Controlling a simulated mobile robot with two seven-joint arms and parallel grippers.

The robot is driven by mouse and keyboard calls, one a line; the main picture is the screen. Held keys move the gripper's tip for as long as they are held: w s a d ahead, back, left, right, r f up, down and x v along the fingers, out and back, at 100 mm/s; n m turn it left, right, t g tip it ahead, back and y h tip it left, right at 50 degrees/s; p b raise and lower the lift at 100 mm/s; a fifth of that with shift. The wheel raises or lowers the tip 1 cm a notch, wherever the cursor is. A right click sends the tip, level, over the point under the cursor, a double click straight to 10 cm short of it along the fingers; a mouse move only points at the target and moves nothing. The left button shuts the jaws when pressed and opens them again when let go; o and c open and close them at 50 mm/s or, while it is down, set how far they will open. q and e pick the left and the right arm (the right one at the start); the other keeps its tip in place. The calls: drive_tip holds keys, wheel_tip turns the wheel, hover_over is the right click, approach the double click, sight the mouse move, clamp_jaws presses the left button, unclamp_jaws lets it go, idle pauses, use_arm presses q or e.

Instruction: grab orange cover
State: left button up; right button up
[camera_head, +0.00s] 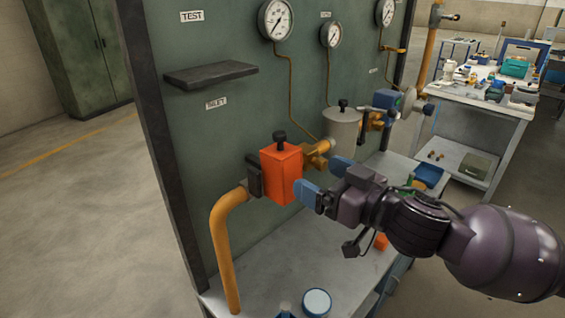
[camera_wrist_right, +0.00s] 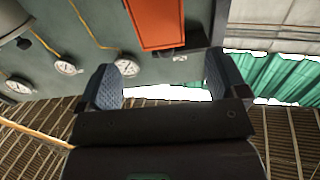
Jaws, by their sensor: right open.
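The orange cover (camera_head: 281,173) is a box-shaped piece with a black knob on top. It sits on the yellow pipe line in front of the green panel. My right gripper (camera_head: 324,178) comes in from the right, with its blue fingertips open just right of the cover. The fingers look empty and apart from it. In the right wrist view, the orange cover (camera_wrist_right: 158,22) shows at the top, beyond and between the two open fingers (camera_wrist_right: 166,84). My left gripper is in neither view.
A yellow pipe (camera_head: 226,250) bends down left of the cover. A grey cylinder (camera_head: 342,128) stands behind the gripper. A dark shelf (camera_head: 211,74) juts from the panel above. The grey bench top (camera_head: 262,262) below holds a round blue-and-white container (camera_head: 316,302).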

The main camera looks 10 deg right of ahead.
sight(292, 161)
drive_tip(key=x, duration=0.4)
drive_tip(key=shift+w+a+p, duration=0.2)
drive_tip(key=shift+w+p, duration=0.1)
drive_tip(key=p+x, duration=0.1)
drive_tip(key=x, duration=0.3)
drive_tip(key=shift+r, duration=0.2)
drive_tip(key=shift+w+a+f, duration=0.1)
drive_tip(key=shift+w+a, duration=0.3)
drive_tip(key=shift+w, duration=0.1)
drive_tip(key=c, duration=1.1)
